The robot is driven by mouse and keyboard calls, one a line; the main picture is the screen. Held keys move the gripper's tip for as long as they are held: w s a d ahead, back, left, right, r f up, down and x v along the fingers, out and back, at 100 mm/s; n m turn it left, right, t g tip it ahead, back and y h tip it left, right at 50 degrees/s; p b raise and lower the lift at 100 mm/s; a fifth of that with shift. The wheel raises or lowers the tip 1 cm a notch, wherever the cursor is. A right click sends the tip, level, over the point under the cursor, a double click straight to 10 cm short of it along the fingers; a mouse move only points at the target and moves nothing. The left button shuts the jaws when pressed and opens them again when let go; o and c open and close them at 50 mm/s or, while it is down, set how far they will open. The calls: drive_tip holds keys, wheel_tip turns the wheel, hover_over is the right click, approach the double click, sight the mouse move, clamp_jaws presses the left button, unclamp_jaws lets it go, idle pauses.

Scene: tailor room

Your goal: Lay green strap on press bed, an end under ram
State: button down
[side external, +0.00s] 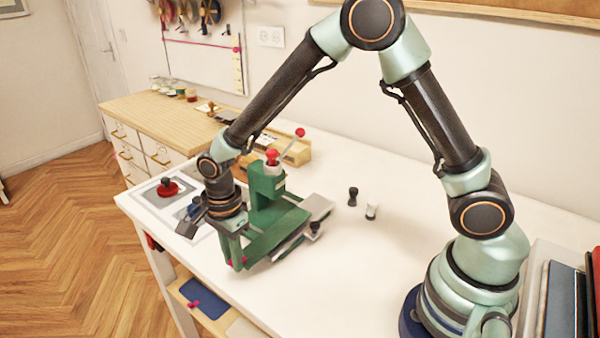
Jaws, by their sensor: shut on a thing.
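The green press (262,192) stands on the white table, with a red knob on top and a lever with a red ball at its back right. Its green bed (275,238) runs along the lower front. My gripper (228,226) is at the left end of the press, pointing down. It is shut, and its fingertips are largely hidden by the wrist and the green parts. Green shows right below the jaws, but strap and press are hard to tell apart in this view. The strap's ends and the spot under the ram cannot be made out.
A red-knobbed stamp (168,187) and a blue piece (195,208) stand on a grey-bordered mat at left. A black peg (353,196) and a white-and-black peg (371,211) stand right of the press. The table's middle right is clear. Its front edge is close to my gripper.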

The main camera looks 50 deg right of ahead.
drive_tip(key=shift+f, duration=0.5)
drive_tip(key=c, duration=0.8)
unclamp_jaws()
drive_tip(key=shift+o, duration=0.2)
drive_tip(key=shift+r, duration=0.1)
wheel_tip(320, 180, up, 12)
